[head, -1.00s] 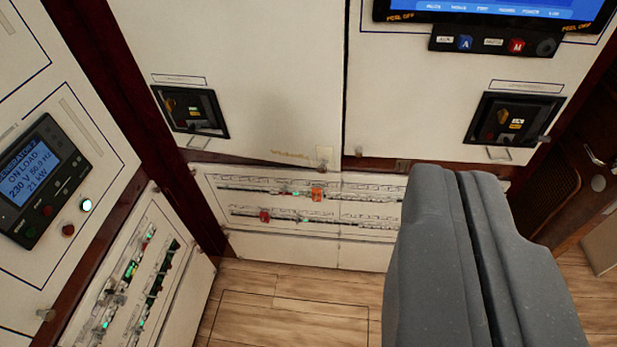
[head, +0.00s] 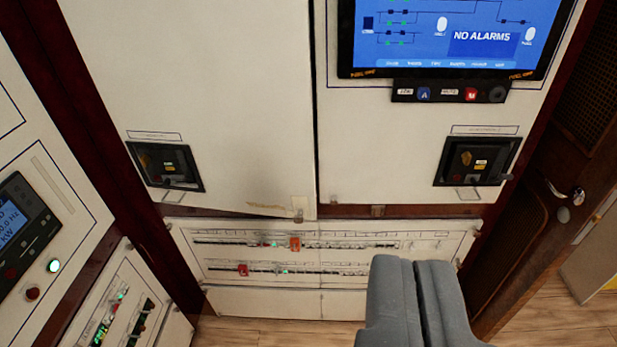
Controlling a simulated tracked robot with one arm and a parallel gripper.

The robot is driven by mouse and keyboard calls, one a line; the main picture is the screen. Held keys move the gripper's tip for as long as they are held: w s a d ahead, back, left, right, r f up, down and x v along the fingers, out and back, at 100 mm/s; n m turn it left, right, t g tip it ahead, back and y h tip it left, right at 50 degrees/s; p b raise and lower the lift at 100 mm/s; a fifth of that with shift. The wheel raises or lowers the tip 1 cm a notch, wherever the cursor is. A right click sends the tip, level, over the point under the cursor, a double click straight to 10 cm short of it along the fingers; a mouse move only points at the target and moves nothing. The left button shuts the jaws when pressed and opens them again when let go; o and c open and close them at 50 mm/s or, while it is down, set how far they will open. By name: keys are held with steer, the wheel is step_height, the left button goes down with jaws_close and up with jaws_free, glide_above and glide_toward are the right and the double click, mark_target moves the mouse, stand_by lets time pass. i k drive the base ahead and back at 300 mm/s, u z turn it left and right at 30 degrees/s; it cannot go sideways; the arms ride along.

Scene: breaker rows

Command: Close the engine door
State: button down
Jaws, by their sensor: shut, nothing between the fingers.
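A dark brown wooden door (head: 540,225) with a dark mesh panel and a metal handle (head: 567,192) stands at the right side. It looks like the engine door, but no label on it is readable. It stands at an angle to the white cabinet front, and its lower right part runs out of view. My gripper (head: 412,262) is at the bottom, right of the middle, its two grey fingers together and empty. It is left of the brown door and apart from it, in front of the lower breaker panel.
White cabinet panels (head: 190,70) with black breaker units (head: 478,160) fill the back. A blue screen (head: 450,40) reads "NO ALARMS". A low breaker panel (head: 350,255) has orange and red tags. A control panel (head: 30,180) stands at left. Wooden floor (head: 560,320) shows clear at lower right.

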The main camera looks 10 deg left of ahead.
mark_target(226, 84)
steer(key=u, duration=0.25)
steer(key=i, duration=0.95)
steer(key=u, duration=0.55)
